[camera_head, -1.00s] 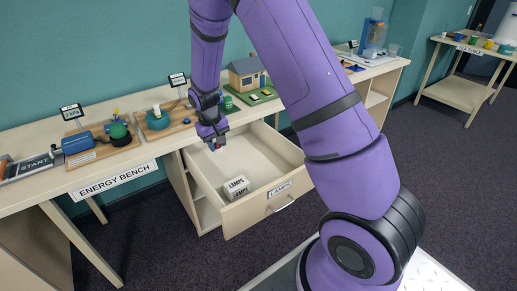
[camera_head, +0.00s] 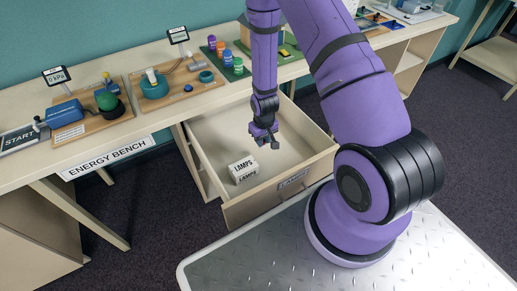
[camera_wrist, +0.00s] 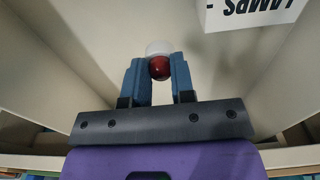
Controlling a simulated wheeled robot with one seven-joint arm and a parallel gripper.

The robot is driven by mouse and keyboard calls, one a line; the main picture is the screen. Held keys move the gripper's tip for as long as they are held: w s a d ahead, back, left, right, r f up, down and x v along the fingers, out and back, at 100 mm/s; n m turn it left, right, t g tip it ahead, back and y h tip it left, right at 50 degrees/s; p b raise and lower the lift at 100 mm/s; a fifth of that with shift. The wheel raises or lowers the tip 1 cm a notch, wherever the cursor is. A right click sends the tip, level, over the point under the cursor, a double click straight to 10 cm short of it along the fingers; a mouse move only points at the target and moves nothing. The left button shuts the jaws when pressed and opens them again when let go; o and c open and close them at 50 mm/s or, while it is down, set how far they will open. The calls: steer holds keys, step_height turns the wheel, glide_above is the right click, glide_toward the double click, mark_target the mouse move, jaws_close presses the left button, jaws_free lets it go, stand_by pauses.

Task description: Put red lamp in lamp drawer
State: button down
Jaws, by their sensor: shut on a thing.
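The red lamp (camera_wrist: 160,66), a small red ball with a white part, sits between the blue fingertips of my gripper (camera_wrist: 158,72) in the wrist view. The gripper is shut on it. In the head view my gripper (camera_head: 268,143) hangs over the open lamp drawer (camera_head: 217,122), and the lamp cannot be made out there. The drawer is pulled out from under the bench. A white box marked LAMPS (camera_head: 243,170) stands in its front left part and also shows in the wrist view (camera_wrist: 250,10).
The energy bench (camera_head: 62,149) runs above the drawer, with a blue pump set (camera_head: 65,113), a teal ring device (camera_head: 154,86), colored cups (camera_head: 227,58) and a model house on top. The drawer floor right of the LAMPS box looks clear.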

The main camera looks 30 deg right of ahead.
steer(key=shift+f, duration=3.75)
steer(key=c, duration=0.8)
jaws_free()
steer(key=shift+r, duration=0.1)
